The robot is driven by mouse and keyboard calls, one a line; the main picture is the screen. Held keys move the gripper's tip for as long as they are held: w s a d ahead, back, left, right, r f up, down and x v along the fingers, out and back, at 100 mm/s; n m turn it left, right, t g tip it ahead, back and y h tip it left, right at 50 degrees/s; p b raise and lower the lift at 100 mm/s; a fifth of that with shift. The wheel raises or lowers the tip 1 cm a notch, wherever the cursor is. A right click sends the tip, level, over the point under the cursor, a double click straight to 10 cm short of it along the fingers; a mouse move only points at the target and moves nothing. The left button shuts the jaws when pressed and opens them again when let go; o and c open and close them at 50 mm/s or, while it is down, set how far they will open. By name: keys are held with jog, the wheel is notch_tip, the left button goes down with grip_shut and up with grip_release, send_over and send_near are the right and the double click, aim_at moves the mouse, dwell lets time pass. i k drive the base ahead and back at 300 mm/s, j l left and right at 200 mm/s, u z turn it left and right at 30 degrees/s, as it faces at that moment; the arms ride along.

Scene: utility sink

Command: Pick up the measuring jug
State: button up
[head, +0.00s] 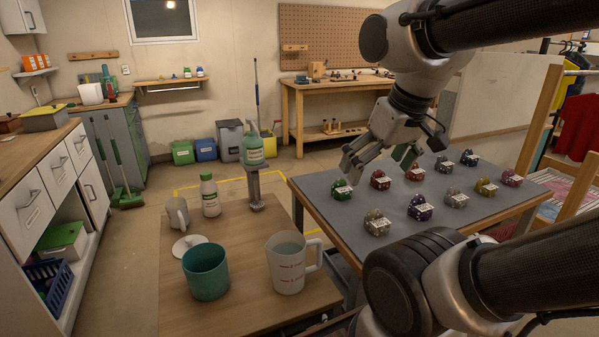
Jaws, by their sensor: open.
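The measuring jug (289,264) is translucent white with red marks and a handle on its right side. It stands upright at the right front of a wooden table, just right of a teal cup. My gripper (377,166) is open and empty. It hangs over the grey-topped table to the right, up and to the right of the jug in the picture and well apart from it. The jug's handle and front are unobstructed in the head view.
The teal cup (206,272), a white lid (190,245), a grey mug (178,214), a white bottle (209,196) and a green-labelled dispenser (254,152) on a post share the wooden table (238,308). Several small coloured items cover the grey-topped table (330,217).

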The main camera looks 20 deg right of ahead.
aim_at(286, 250)
jog(key=k+l+u, duration=0.7)
jog(key=k+u, duration=0.35)
jog(key=k, duration=0.15)
